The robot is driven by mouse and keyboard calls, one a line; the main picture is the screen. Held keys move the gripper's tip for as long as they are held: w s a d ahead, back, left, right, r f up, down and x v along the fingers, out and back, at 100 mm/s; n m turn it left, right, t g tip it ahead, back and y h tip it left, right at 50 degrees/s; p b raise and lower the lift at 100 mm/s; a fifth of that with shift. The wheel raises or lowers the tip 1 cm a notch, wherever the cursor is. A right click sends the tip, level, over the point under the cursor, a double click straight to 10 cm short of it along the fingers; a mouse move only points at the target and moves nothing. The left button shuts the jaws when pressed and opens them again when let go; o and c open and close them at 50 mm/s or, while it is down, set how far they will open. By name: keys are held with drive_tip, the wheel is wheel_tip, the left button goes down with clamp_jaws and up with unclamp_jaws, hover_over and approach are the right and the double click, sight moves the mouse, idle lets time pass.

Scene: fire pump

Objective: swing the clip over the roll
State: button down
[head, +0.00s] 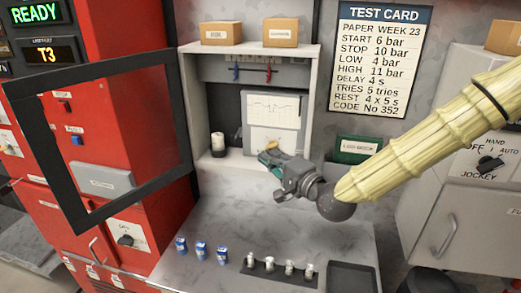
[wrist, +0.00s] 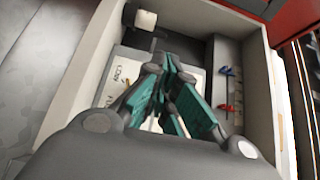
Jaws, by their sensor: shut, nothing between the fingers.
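A white roll (head: 217,142) stands at the left inside the open grey recorder cabinet (head: 200,100). In the wrist view the roll (wrist: 146,20) shows near the top, beside a dark part. I cannot make out the clip clearly in either view. My gripper (head: 268,158) is in front of the cabinet's lower opening, right of the roll and apart from it. In the wrist view its teal fingers (wrist: 167,68) come together at the tips, with nothing between them. They cover part of the chart panel (wrist: 112,88), which also shows in the head view (head: 272,108).
A dark-framed door (head: 135,203) stands swung open on the left. Blue and red levers (head: 236,74) are at the cabinet's top. Boxes (head: 281,32) stand on it. The ledge below holds several blue cylinders (head: 201,250), small white-topped pieces (head: 289,267) and a dark tray (head: 352,278).

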drive_tip(key=p+x, duration=0.6)
drive_tip(key=x, duration=0.7)
drive_tip(key=shift+a+h+b, duration=0.1)
drive_tip(key=shift+h+b, duration=0.2)
drive_tip(key=shift+b, duration=0.05)
